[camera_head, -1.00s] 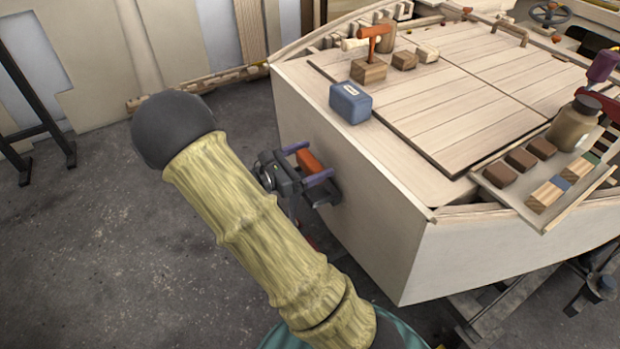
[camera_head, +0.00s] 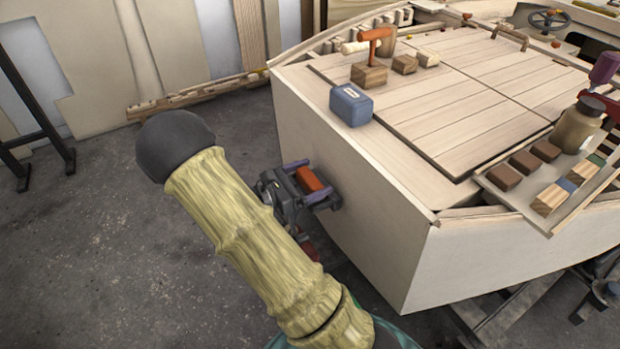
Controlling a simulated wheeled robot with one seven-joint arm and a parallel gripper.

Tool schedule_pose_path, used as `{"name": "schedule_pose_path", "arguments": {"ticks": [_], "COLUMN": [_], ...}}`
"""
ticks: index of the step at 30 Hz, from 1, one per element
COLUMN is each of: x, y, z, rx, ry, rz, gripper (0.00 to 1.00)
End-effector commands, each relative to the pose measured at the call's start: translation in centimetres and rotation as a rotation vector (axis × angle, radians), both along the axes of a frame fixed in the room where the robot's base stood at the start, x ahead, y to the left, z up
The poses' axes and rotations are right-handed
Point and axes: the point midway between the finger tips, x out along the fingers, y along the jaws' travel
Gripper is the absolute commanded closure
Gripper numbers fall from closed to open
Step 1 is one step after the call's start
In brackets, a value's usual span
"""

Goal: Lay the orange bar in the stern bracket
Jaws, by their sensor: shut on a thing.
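The orange bar (camera_head: 312,179) is between the two purple fingers of my gripper (camera_head: 310,181), which is shut on it. The gripper is close to the pale plywood stern face of the hull, on its left side. A small dark grey piece, likely the stern bracket (camera_head: 335,200), shows at the hull face just beyond the fingertips. Most of it is hidden by the gripper, and I cannot tell whether the bar touches it.
A tray (camera_head: 545,225) with several blocks and a brown bottle (camera_head: 577,125) sits on the right.

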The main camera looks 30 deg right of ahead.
Motion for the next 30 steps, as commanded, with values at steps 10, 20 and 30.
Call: {"name": "schedule_pose_path", "arguments": {"ticks": [10,20,30], "x": [0.0,0.0,-0.2], "y": [0.0,2.4,9.1], "z": [-0.3,0.4,0.4], "rx": [0.0,0.0,0.0], "ry": [0.001,0.002,0.001], "rz": [0.0,0.005,0.005], "gripper": [0.0,0.0,0.0]}}
